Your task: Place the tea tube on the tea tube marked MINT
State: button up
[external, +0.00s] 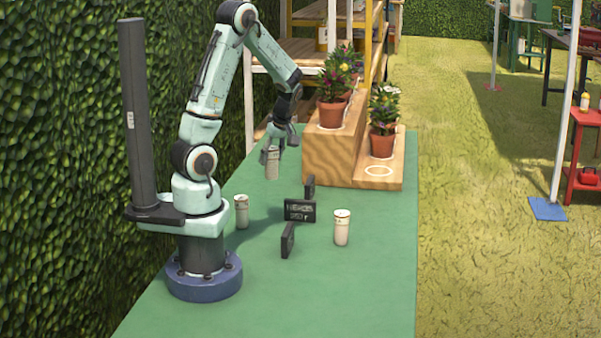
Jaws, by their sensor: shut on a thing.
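My gripper (270,152) points down over the back left of the green table and is shut on a pale tea tube (272,166). The held tube is upright and appears to be above the table. A second tea tube (241,211) stands upright beside my base. A third tea tube (342,227) stands upright to the right of the dark signs. The tube labels are too small to read, so I cannot tell which one is marked MINT.
Several small dark signs (300,211) stand mid-table between the tubes. A wooden stepped stand (332,160) with potted flowers (383,140) is at the back right, with a white ring on its lower step. The table (372,290) is clear at the front right.

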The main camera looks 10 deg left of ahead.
jog(key=s+a+r+n+g+y, duration=0.1)
jog(key=s+a+r+n+g, duration=0.25)
jog(key=a+n, duration=0.4)
send_over(241, 198)
jog(key=shift+n+t, duration=0.25)
notch_tip(241, 198, down, 7)
jog(key=shift+w+f, duration=0.1)
jog(key=shift+f, duration=0.1)
jog(key=shift+f, duration=0.1)
jog(key=o, duration=1.2)
jog(key=shift+c, duration=0.2)
